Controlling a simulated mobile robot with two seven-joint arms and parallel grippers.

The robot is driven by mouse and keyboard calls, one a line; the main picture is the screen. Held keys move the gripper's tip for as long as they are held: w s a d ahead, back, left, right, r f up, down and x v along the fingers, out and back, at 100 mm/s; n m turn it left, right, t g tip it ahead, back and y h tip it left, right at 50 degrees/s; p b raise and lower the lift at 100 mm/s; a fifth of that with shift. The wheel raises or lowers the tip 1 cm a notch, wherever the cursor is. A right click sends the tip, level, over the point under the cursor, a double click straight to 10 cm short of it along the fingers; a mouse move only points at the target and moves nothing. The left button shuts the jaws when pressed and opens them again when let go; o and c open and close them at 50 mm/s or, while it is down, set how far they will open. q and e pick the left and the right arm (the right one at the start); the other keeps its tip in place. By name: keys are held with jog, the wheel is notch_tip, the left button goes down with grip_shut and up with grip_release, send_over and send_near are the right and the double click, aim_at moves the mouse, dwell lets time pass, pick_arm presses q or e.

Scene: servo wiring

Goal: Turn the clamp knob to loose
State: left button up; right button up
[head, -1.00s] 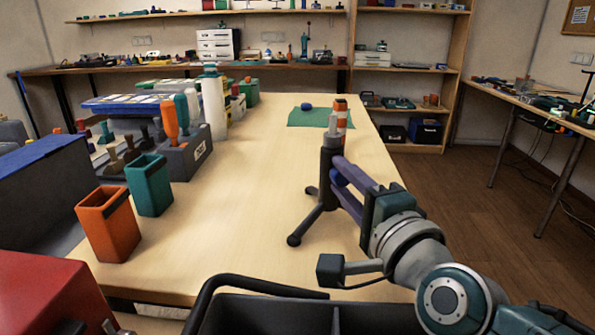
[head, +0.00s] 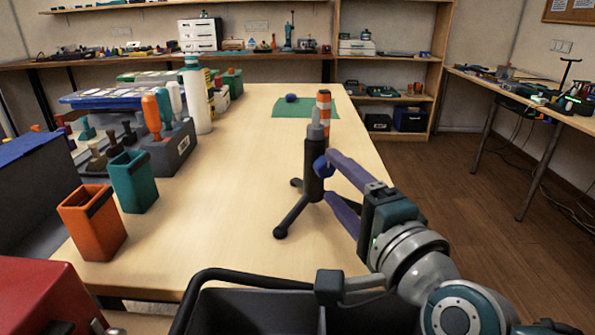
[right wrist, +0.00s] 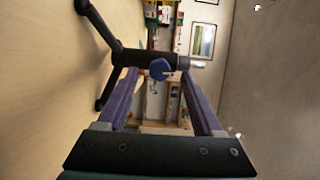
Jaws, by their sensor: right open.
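A black tripod stand (head: 313,160) with a grey rod on top stands upright on the table's right side. My right gripper (head: 330,177) has purple fingers, spread apart, at the post's right side. In the right wrist view the knob (right wrist: 160,69) lies between the two open fingertips (right wrist: 160,75), with a visible gap on each side. Whether the clamp is tight or loose cannot be told. My left gripper is not in view.
A striped orange and white post (head: 324,108) and a green mat (head: 290,107) with a blue object are behind the stand. Orange (head: 92,225) and teal (head: 133,182) bins stand at the left. The wooden table's (head: 220,190) middle is clear.

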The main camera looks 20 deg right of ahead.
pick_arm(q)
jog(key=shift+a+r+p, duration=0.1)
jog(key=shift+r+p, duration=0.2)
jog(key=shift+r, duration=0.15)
pick_arm(e)
jog(key=s, duration=0.7)
jog(key=shift+d, duration=0.4)
jog(key=shift+w, duration=0.1)
